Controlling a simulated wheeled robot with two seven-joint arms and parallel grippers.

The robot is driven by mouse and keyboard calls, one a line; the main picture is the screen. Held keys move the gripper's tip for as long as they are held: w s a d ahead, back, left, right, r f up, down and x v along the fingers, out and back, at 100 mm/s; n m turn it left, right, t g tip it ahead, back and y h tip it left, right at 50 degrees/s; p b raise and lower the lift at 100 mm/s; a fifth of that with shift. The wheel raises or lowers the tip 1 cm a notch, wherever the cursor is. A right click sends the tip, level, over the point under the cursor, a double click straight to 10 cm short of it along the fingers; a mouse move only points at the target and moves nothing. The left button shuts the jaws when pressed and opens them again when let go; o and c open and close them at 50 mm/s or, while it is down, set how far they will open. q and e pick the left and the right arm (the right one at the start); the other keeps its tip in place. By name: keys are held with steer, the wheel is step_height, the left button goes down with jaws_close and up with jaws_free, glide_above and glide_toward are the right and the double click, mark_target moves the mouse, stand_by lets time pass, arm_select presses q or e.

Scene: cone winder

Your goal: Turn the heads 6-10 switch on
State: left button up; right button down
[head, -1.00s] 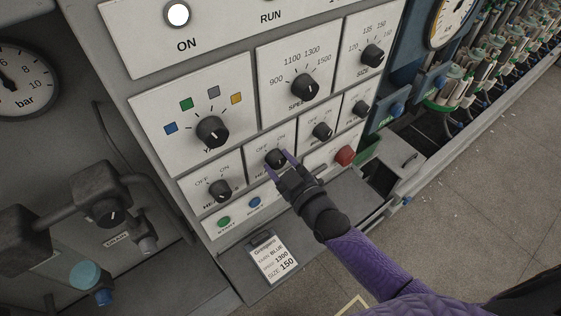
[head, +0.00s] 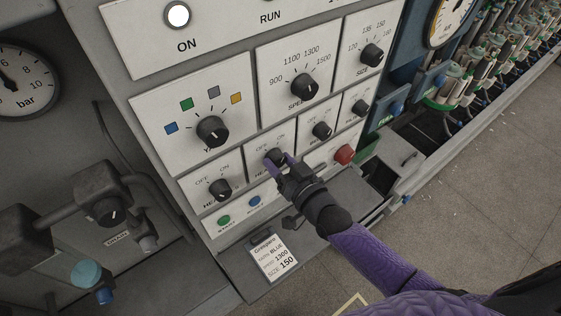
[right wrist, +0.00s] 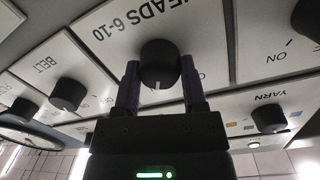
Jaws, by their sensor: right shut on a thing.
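The heads 6-10 switch (head: 274,156) is a round black knob on a white panel between the OFF and ON marks. In the right wrist view the knob (right wrist: 158,62) shows close up beside its "HEADS 6-10" label, upside down. Its white pointer line faces the gripper side of that picture, away from the label; its own OFF and ON marks are hidden there. My right gripper (head: 279,161) is shut on the knob, with one dark finger on each side, as the right wrist view (right wrist: 160,85) shows. My left gripper is not in view.
Similar knobs surround it: the left heads knob (head: 220,189), yarn knob (head: 212,131), speed knob (head: 304,87) and belt knob (head: 322,130). A red button (head: 344,154), green button (head: 224,221) and blue button (head: 254,201) are close by. A printed card (head: 273,258) lies below.

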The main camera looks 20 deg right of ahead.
stand_by(0.3)
steer(key=shift+c, duration=0.7)
jaws_free()
steer(key=v, duration=1)
